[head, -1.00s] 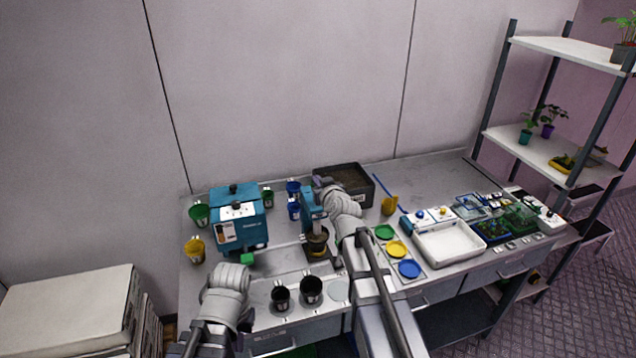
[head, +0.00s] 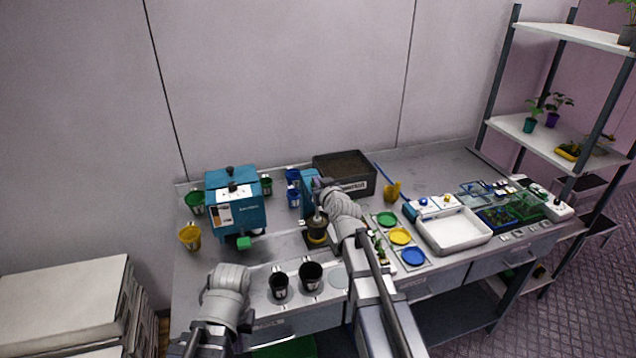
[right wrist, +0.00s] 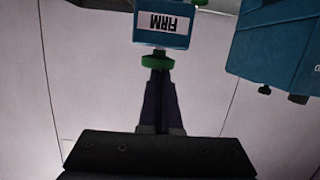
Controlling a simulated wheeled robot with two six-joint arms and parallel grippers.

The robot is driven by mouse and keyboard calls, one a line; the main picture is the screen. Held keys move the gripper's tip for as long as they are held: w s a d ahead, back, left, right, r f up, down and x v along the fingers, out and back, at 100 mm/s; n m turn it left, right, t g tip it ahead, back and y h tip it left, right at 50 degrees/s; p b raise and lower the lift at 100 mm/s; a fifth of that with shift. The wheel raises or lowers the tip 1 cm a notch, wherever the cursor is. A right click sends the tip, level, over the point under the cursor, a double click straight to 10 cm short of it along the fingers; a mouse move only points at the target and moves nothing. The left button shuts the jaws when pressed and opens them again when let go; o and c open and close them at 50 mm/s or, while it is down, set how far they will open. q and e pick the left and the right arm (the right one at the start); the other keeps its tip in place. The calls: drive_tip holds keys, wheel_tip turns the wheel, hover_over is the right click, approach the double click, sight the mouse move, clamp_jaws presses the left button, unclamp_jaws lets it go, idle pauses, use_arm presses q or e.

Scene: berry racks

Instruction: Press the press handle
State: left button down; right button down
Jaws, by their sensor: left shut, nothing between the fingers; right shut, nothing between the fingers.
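The blue press (head: 309,188) stands near the middle of the table, with a dark pot (head: 317,233) under it. In the right wrist view the press head (right wrist: 163,28) appears upside down, with a "FIRM" label. A green round part (right wrist: 157,62), seemingly the press handle's end, sits by it. My right gripper (right wrist: 158,76) is shut and empty, its fingertips at the green part; I cannot tell whether they touch. In the head view my right arm partly hides the press. My left gripper (head: 244,313) is shut and empty, mostly hidden by its wrist at the table's front edge.
A blue machine (head: 236,205) stands left of the press, and it shows in the right wrist view (right wrist: 280,50). Two black pots (head: 311,276) stand in front. A soil bin (head: 347,165) is behind. A white tray (head: 453,232) and coloured discs lie right.

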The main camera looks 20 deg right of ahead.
idle(0.3)
drive_tip(key=shift+a+r+p, duration=0.1)
drive_tip(key=shift+r+p, duration=0.65)
drive_tip(key=shift+p, duration=0.1)
wheel_tip(320, 180, up, 3)
drive_tip(key=p, duration=0.3)
drive_tip(key=shift+r, duration=0.15)
drive_tip(key=p+v, duration=0.2)
drive_tip(key=v, duration=0.7)
drive_tip(key=shift+s+f, duration=0.25)
drive_tip(key=shift+s, duration=0.25)
